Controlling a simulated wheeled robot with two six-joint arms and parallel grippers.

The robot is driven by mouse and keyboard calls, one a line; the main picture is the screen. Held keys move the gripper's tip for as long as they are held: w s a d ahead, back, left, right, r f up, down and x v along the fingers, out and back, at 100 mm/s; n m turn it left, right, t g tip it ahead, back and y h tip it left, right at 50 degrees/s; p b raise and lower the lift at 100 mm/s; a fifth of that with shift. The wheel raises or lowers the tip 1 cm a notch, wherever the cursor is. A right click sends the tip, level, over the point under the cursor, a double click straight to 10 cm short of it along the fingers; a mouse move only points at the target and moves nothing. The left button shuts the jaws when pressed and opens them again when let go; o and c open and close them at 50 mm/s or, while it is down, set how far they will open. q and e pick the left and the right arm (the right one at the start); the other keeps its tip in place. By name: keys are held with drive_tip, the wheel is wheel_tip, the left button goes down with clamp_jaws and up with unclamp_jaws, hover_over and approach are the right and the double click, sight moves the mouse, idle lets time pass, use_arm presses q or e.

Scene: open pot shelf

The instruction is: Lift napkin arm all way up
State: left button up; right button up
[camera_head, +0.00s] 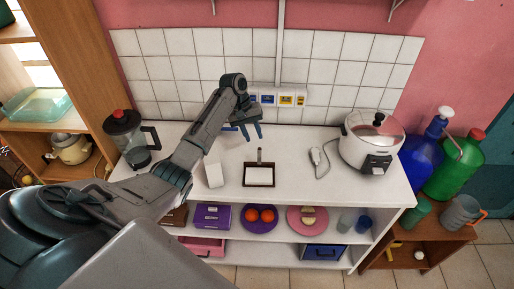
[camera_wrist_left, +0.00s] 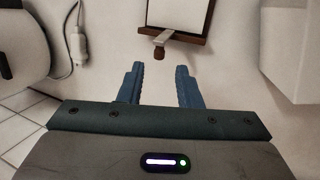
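The napkin holder (camera_head: 246,174) is a dark brown tray with white napkins (camera_head: 259,176), standing on the white counter. Its thin arm (camera_head: 259,156) points toward the wall in the head view. In the left wrist view the holder (camera_wrist_left: 211,22) is at the top, and the arm's brown knob end (camera_wrist_left: 159,53) lies just beyond my fingertips. My left gripper (camera_head: 251,136) is open and empty, on the wall side of the holder. In the wrist view its blue fingers (camera_wrist_left: 160,69) are apart, roughly lined up with the knob. Contact is not visible. My right gripper is not in view.
A white upright block (camera_head: 214,174) stands left of the holder. A white rice cooker (camera_head: 371,143) and its cable plug (camera_head: 316,155) are to the right. A blender (camera_head: 128,139) stands at the left end. The tiled wall (camera_head: 330,65) is close behind my gripper.

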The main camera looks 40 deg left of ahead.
use_arm(q)
drive_tip(key=shift+b+v, duration=0.3)
drive_tip(key=shift+v, duration=1.05)
